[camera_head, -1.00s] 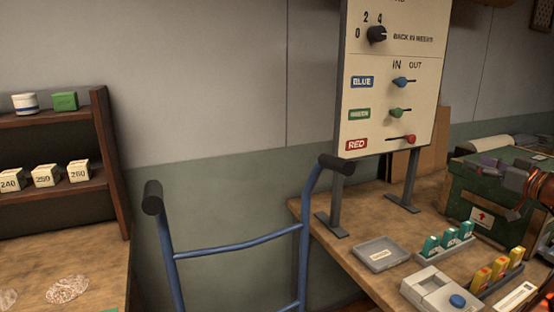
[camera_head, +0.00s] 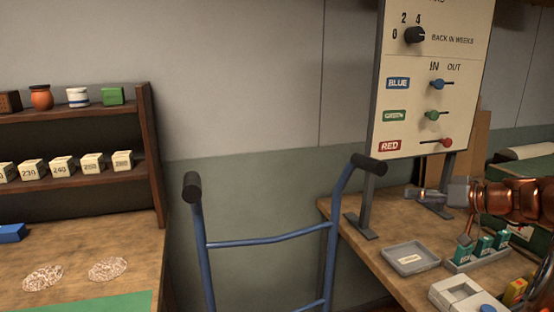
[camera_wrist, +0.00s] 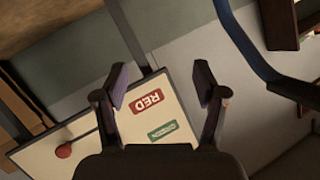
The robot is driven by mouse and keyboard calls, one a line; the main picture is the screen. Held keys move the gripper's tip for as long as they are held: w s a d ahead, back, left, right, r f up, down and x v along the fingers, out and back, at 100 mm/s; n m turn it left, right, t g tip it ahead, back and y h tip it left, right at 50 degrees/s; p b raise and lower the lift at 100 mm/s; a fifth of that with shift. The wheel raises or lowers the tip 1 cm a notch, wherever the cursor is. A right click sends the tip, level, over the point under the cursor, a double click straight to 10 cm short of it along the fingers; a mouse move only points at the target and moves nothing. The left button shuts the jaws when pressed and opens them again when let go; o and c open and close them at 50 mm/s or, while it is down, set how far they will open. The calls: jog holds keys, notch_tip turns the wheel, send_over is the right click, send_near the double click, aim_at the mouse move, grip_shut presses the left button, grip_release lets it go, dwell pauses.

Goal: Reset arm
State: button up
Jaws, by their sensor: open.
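My gripper (camera_head: 430,193) is at the right of the head view, at the end of my copper-coloured arm, above the right-hand table and just below the sign board (camera_head: 432,80). In the wrist view my gripper (camera_wrist: 164,90) has its two dark fingers spread apart with nothing held between them. The board's red label (camera_wrist: 147,101) and green label (camera_wrist: 162,131) show beyond the fingers, upside down. The red slider knob (camera_wrist: 63,151) is at the lower left there.
A blue hand truck (camera_head: 268,240) stands between the two tables. The right table holds a grey tray (camera_head: 411,256), teal items (camera_head: 484,247) and a grey device (camera_head: 456,295). A shelf (camera_head: 152,150) with numbered boxes stands at the left. The wall behind is bare.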

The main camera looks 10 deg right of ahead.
jog(key=s+a+f+g+y, duration=0.1)
jog(key=s+a+f+g, duration=0.15)
jog(key=a, duration=0.75)
jog(key=s+a+f+g+y, duration=0.1)
jog(key=a+f+g, duration=0.3)
jog(key=a, duration=0.6)
jog(key=s+a+f+g+h, duration=0.2)
jog(key=s+a+f+g, duration=0.35)
jog(key=s+a, duration=0.6)
jog(key=s+d+f+g+h, duration=0.1)
jog(key=s+f+g+h, duration=0.2)
jog(key=s, duration=0.7)
jog(key=s+f+h, duration=0.3)
jog(key=s+f, duration=0.2)
jog(key=s, duration=0.5)
jog(key=s+a+p+v, duration=0.1)
jog(key=s+p+v, duration=0.1)
jog(key=p+v, duration=1.3)
notch_tip(320, 180, up, 2)
jog(key=shift+d+r+m+t+h, duration=0.15)
jog(key=shift+d+m+t+h, duration=0.15)
jog(key=shift+d+t, duration=0.1)
jog(key=shift+s, duration=0.1)
